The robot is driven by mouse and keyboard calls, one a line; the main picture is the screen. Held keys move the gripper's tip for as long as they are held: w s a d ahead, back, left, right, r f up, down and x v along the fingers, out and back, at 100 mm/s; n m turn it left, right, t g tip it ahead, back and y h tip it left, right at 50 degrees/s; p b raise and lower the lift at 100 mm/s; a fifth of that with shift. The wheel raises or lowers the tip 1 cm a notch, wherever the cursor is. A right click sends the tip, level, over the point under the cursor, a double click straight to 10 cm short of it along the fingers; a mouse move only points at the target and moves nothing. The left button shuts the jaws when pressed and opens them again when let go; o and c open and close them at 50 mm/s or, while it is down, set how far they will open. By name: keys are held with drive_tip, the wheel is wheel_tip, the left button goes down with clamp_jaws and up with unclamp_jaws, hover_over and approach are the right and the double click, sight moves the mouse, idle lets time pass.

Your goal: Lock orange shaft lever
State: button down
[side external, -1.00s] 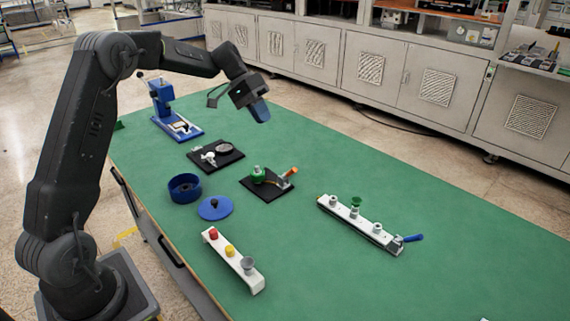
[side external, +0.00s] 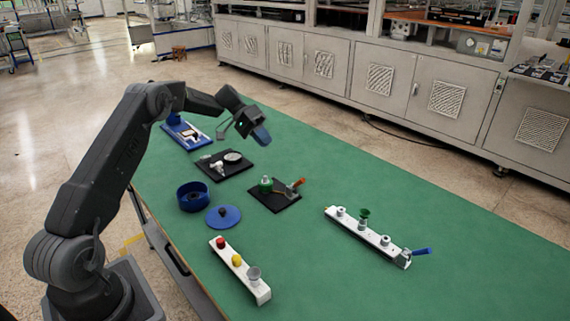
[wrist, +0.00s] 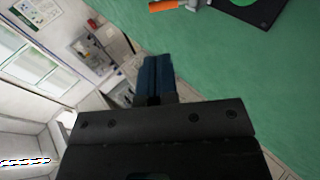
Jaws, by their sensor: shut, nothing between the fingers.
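The orange lever (side external: 296,184) is at the right side of a black base plate (side external: 268,202) in the middle of the table. A green round part (side external: 266,184) stands on the same plate. In the wrist view the orange lever (wrist: 163,5) shows at the top edge, partly cut off, joined to a grey metal piece. My gripper (side external: 262,136) has blue fingers and hangs above the table, behind and apart from the lever. The wrist view shows its fingers (wrist: 155,75) shut together and empty. The lever's exact lock position is too small to tell.
Nearby stand a black plate with grey parts (side external: 239,170), a blue bowl (side external: 192,197), a blue disc (side external: 223,218), a white rail with knobs (side external: 240,270), a white rail with a blue lever (side external: 370,237) and a blue stand (side external: 187,133). The table's right part is clear.

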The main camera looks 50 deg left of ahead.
sight(298, 182)
drive_tip(key=x, duration=1.3)
drive_tip(key=shift+d+f, duration=0.25)
drive_tip(key=shift+d, duration=0.1)
drive_tip(key=shift+d+y, duration=0.35)
drive_tip(key=shift+y, duration=0.25)
drive_tip(key=shift+d+f+y, duration=0.25)
drive_tip(key=shift+d+y, duration=0.45)
drive_tip(key=shift+y, duration=0.5)
drive_tip(key=y, duration=0.1)
drive_tip(key=d+f+y, duration=0.1)
drive_tip(key=y, duration=0.1)
drive_tip(key=d+f+m+y, duration=0.1)
drive_tip(key=shift+y, duration=0.4)
drive_tip(key=shift+a, duration=0.2)
drive_tip(key=shift+a+r, duration=0.2)
drive_tip(key=shift+a, duration=0.5)
